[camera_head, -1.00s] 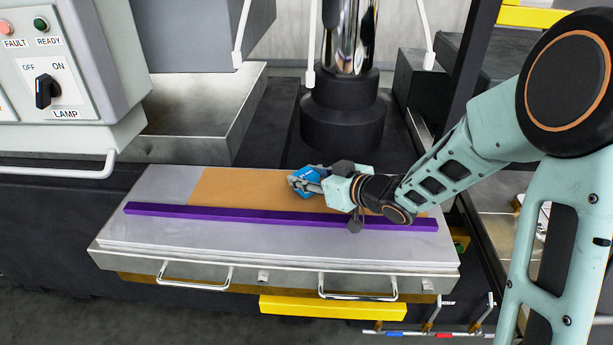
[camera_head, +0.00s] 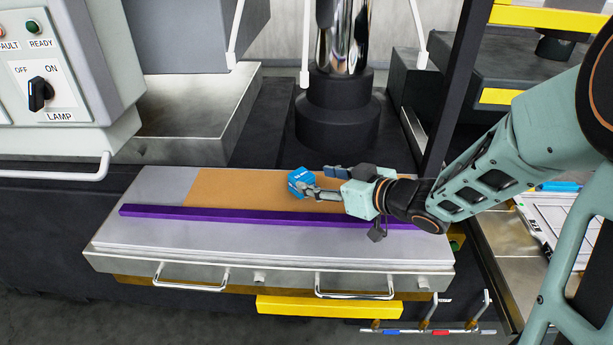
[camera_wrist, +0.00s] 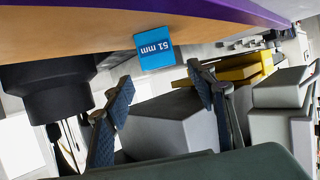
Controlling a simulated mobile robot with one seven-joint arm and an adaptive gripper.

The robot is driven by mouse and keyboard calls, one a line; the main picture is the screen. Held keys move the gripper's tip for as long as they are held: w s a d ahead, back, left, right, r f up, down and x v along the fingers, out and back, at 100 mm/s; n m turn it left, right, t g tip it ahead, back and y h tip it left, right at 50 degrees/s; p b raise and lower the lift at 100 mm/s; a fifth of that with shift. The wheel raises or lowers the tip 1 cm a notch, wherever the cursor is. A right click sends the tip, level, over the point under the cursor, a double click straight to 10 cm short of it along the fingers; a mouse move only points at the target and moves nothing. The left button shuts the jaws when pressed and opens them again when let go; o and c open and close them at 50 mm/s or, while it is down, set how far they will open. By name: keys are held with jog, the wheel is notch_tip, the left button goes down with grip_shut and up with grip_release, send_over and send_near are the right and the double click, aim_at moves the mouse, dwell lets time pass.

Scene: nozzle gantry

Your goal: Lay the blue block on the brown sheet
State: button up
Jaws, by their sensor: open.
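The blue block (camera_head: 300,181) rests on the brown sheet (camera_head: 225,187), which lies on the grey plate. Its face reads "51 mm" in the wrist view (camera_wrist: 154,48). My gripper (camera_head: 324,180) is just to the right of the block, with its fingers spread and empty. In the wrist view the open fingers (camera_wrist: 160,88) stand apart, and the block is beyond the fingertips with a gap between. The right part of the sheet is partly hidden behind my gripper.
A purple bar (camera_head: 240,215) runs along the front edge of the sheet. A black and chrome column (camera_head: 338,110) stands behind the plate. A control box (camera_head: 75,75) is at the left. The plate's front and left parts are clear.

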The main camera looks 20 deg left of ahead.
jog(key=v, duration=0.5)
jog(key=shift+s+d+r, duration=0.1)
dwell(0.3)
